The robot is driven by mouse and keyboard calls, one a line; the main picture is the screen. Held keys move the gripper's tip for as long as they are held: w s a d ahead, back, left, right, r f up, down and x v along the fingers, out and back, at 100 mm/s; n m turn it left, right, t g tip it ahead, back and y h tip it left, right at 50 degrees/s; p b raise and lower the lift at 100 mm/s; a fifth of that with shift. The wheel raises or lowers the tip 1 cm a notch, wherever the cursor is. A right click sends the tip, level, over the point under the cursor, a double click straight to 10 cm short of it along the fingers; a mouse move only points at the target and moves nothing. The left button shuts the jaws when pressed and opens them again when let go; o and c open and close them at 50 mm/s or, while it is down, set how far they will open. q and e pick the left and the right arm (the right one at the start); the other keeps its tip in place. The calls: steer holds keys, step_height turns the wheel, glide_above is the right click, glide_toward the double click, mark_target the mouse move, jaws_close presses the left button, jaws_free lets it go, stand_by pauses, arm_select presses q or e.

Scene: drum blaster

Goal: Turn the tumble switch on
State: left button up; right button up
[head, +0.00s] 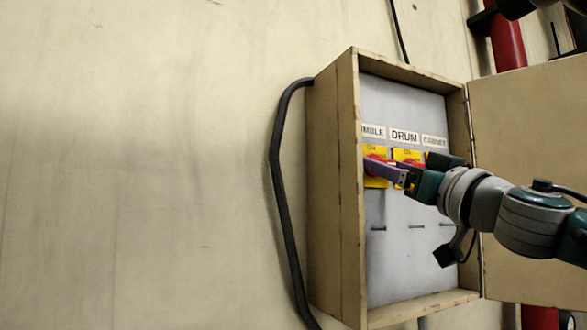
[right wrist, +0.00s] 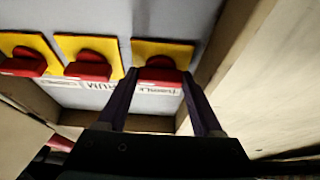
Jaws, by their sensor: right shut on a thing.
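The tumble switch is a red knob (right wrist: 160,72) on a yellow plate (head: 376,153). It is the leftmost switch in the head view, under the partly hidden "TUMBLE" label (head: 373,132). In the right wrist view the picture is upside down and it is the rightmost knob. My right gripper (head: 369,163) reaches into the box from the right. Its two purple fingers stand on either side of the red knob in the wrist view (right wrist: 160,76), shut on it. The knob's bar lies crosswise between the fingers, much like its neighbours. My left gripper is not in view.
The wooden box (head: 335,190) hangs on a pale wall, its door (head: 530,130) open to the right. The drum switch (right wrist: 88,66) and another red switch (right wrist: 24,62) sit alongside. The box's side wall is close to the gripper. A black cable (head: 276,170) runs outside.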

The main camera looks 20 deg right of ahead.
steer(key=shift+c, duration=0.4)
